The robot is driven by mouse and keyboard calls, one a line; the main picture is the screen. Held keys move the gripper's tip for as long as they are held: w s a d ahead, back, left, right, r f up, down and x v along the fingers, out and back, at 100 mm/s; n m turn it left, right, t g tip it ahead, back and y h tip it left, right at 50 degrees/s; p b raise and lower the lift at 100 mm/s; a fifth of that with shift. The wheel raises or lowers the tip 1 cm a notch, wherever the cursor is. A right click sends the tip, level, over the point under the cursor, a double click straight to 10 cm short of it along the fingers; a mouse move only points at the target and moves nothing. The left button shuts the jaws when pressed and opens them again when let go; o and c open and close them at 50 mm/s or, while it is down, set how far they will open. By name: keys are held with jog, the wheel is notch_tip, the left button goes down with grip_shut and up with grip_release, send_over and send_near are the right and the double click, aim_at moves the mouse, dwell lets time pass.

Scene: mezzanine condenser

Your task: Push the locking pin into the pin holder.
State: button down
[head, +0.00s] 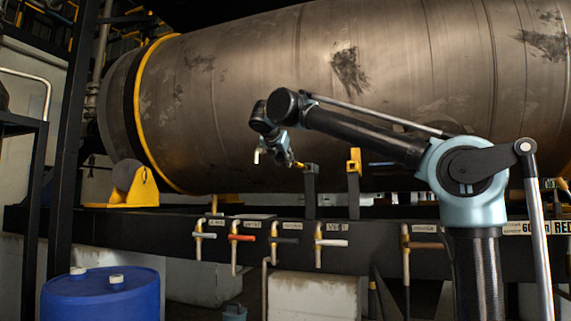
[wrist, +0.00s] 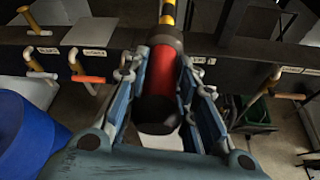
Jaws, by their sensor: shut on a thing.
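A red cylinder with a black end (wrist: 162,70) lies between the fingers of my gripper (wrist: 157,62) in the wrist view, and I take it for the locking pin. My gripper is shut on it. A dark collar (wrist: 166,38) and a yellow-and-black striped rod (wrist: 167,12) continue beyond it. In the head view my gripper (head: 290,157) is beside the top of a black upright post (head: 310,192), in front of the large tank. A second black post with a yellow top (head: 354,170) stands to the right. I cannot tell which part is the pin holder, or how deep the pin sits.
The large grey tank (head: 240,90) fills the background above a dark beam (head: 130,223). Several pipe valves with coloured handles, one of them orange-red (head: 242,237), hang along the beam. A blue drum (head: 100,297) stands at lower left. A green crate (wrist: 250,112) lies below right.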

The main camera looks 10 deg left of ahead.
aim_at(297, 163)
dwell(0.6)
jog(key=shift+w+d, duration=0.1)
jog(key=shift+w, duration=1.05)
jog(key=shift+w, duration=0.1)
dwell(0.3)
jog(key=shift+w+d, duration=0.15)
jog(key=shift+w, duration=1.5)
jog(key=shift+w, duration=0.1)
jog(key=shift+w+d, duration=0.15)
jog(key=shift+w, duration=1.75)
jog(key=shift+w+d, duration=0.15)
jog(key=shift+w, duration=1.8)
jog(key=shift+w+d, duration=0.15)
jog(key=shift+w, duration=1.75)
jog(key=shift+w, duration=0.25)
